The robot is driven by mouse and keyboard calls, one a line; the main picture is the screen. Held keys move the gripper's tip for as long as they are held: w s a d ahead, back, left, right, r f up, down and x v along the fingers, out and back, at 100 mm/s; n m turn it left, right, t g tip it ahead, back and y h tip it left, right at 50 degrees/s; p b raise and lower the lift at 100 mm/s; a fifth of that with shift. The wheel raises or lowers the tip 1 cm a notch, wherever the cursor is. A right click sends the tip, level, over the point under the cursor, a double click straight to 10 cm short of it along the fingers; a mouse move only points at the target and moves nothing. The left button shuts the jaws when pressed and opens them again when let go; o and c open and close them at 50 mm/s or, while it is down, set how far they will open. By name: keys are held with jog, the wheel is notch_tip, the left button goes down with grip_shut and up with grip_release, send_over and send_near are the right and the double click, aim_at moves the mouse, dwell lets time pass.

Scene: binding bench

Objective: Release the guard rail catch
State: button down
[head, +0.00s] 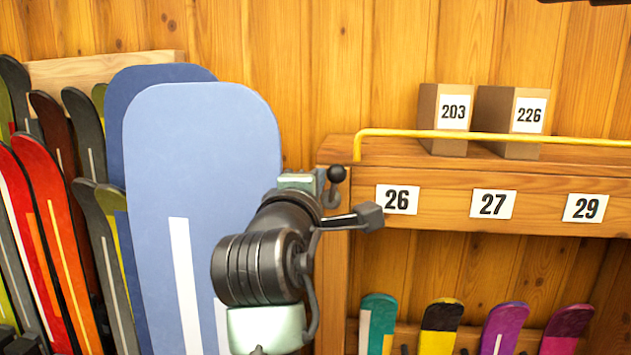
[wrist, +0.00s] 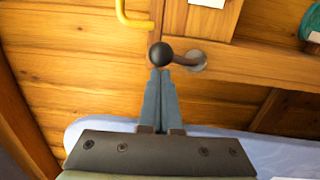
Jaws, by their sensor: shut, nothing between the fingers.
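The guard rail (head: 480,136) is a yellow bar along the shelf top, with its bent left end going down into the shelf. That end also shows at the top of the wrist view (wrist: 121,12). The catch is a short metal lever with a black ball knob (wrist: 161,55), on the wooden post just below the rail end. Its knob shows in the head view (head: 337,173). My gripper (wrist: 161,73) is shut and empty, with its blue-grey fingertips right at the knob. I cannot tell whether they touch it.
Two numbered boxes (head: 440,120) (head: 510,123) stand behind the rail. Number cards (head: 397,199) line the shelf front. A large blue board (head: 200,130) stands left of my arm, with several skis (head: 65,230) beyond. Several coloured tips (head: 440,322) stand below the shelf.

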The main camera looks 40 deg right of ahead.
aim_at(341, 179)
jog(key=shift+s+d, duration=0.1)
jog(key=shift+s, duration=0.05)
jog(key=shift+s+d+m, duration=0.2)
jog(key=shift+m, duration=0.4)
jog(key=shift+s+d+m, duration=0.2)
jog(key=shift+m, duration=0.4)
jog(key=m, duration=0.2)
jog(key=s+d+m+b, duration=0.1)
jog(key=shift+s+f+m, duration=0.1)
jog(key=shift+s+m, duration=0.1)
jog(key=shift+m, duration=0.2)
jog(key=m, duration=0.2)
jog(key=s+d+f+m+b, duration=0.1)
jog(key=s+f+m+b, duration=0.1)
jog(key=m, duration=0.1)
jog(key=shift+d+m+y, duration=0.3)
jog(key=shift+d, duration=0.1)
